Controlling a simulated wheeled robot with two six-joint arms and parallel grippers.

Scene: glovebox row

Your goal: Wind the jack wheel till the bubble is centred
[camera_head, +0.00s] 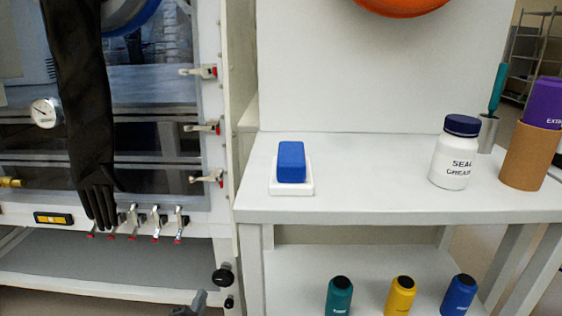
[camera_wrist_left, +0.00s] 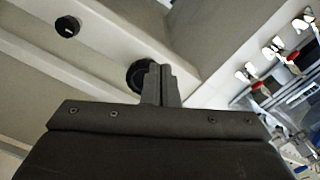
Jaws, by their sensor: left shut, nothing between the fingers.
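A yellow-and-black spirit level (camera_head: 53,218) is fixed to the front ledge of the glovebox at the left; its bubble is too small to read. A round black wheel (camera_head: 222,277), which looks like the jack wheel, sits low at the glovebox's right corner. In the left wrist view the black wheel (camera_wrist_left: 138,76) is partly hidden behind the fingers. My left gripper (camera_head: 188,309) shows at the bottom edge of the head view, left of and below the wheel. In the wrist view its fingers (camera_wrist_left: 160,80) are shut and empty; I cannot tell whether they touch the wheel. My right gripper is out of view.
A smaller black knob (camera_head: 229,302) is just below the wheel. Red-tipped clamps (camera_head: 157,222) line the ledge, and a black glove (camera_head: 88,130) hangs down the front. A white bench (camera_head: 345,205) stands at the right, with bottles on its lower shelf.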

